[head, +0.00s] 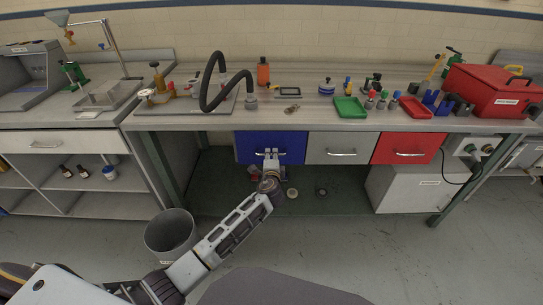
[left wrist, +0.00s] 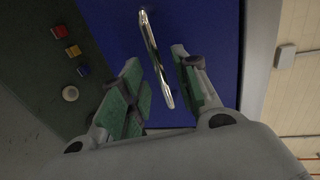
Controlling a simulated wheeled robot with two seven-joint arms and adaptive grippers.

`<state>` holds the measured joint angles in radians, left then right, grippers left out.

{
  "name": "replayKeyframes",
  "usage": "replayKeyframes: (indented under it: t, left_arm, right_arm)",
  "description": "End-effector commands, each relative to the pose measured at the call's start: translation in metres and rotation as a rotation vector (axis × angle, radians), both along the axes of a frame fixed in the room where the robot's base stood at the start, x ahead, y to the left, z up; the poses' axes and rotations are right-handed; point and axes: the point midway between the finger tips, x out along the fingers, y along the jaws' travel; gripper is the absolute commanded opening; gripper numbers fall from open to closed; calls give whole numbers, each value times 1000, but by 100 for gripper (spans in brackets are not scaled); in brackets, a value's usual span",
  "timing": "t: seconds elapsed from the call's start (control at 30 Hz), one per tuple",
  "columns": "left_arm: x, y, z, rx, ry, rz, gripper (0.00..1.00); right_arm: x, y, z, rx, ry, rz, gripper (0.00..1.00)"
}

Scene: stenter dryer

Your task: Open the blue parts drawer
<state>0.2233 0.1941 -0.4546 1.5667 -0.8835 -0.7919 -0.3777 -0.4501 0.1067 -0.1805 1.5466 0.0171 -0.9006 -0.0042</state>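The blue parts drawer (head: 244,147) is under the bench top, at the left of a row of three drawers, and looks shut. Its blue front (left wrist: 205,25) fills the upper middle of the left wrist view. A shiny metal bar handle (left wrist: 151,45) stands on that front. My left gripper (head: 270,156) is right in front of the drawer and hides part of the handle in the head view. In the left wrist view my left gripper (left wrist: 157,58) has its green-padded fingers apart, one on each side of the handle, with gaps visible. My right gripper is not in view.
A grey drawer (head: 320,147) and a red drawer (head: 385,150) sit right of the blue one. A grey bin (head: 170,232) stands on the floor at left. A bench leg (head: 160,165) is left of the drawers. The floor in front is clear at right.

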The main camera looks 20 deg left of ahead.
Motion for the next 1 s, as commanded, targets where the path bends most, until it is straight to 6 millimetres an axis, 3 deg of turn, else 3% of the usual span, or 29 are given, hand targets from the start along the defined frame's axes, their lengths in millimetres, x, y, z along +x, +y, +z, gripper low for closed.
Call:
replayKeyframes:
  t: [0.3,0.73,1.0]
  left_arm:
    - [21,6,-5,-1,-1,0,31]
    - [25,7,-5,-1,0,0,31]
    - [25,7,-5,-1,0,0,0]
  right_arm:
    - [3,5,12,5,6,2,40]
    - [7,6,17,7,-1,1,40]
    - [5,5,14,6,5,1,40]
